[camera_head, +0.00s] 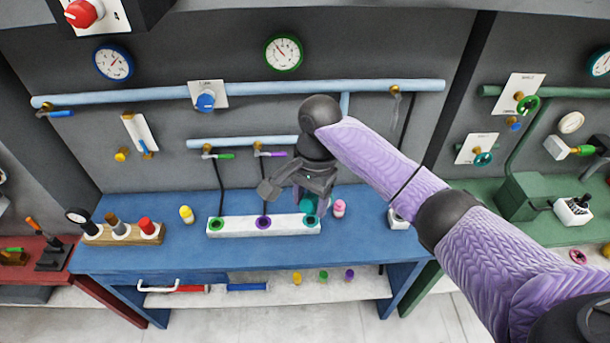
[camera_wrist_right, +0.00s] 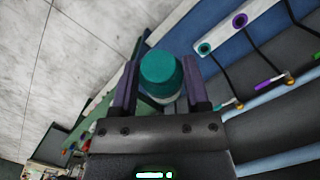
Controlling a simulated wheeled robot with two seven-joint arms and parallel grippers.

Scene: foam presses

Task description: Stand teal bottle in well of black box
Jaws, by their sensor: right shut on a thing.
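My right gripper (camera_head: 307,200) is above the blue workbench, shut on the teal bottle (camera_head: 308,205). In the right wrist view the bottle's teal cap (camera_wrist_right: 160,72) sits between the two fingers (camera_wrist_right: 160,95), with a pale band below it. A white block (camera_head: 236,226) with green, purple and teal-ringed wells lies just below the gripper; it also shows in the wrist view (camera_wrist_right: 222,38). The bottle is at the block's right end; I cannot tell whether they touch. I cannot make out a black box with a well. My left gripper is out of view.
A pink bottle (camera_head: 339,208) stands right of the gripper and a yellow one (camera_head: 187,214) left of the block. Pipes (camera_head: 240,90) and valves line the wall behind. The bench front (camera_head: 200,258) is clear.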

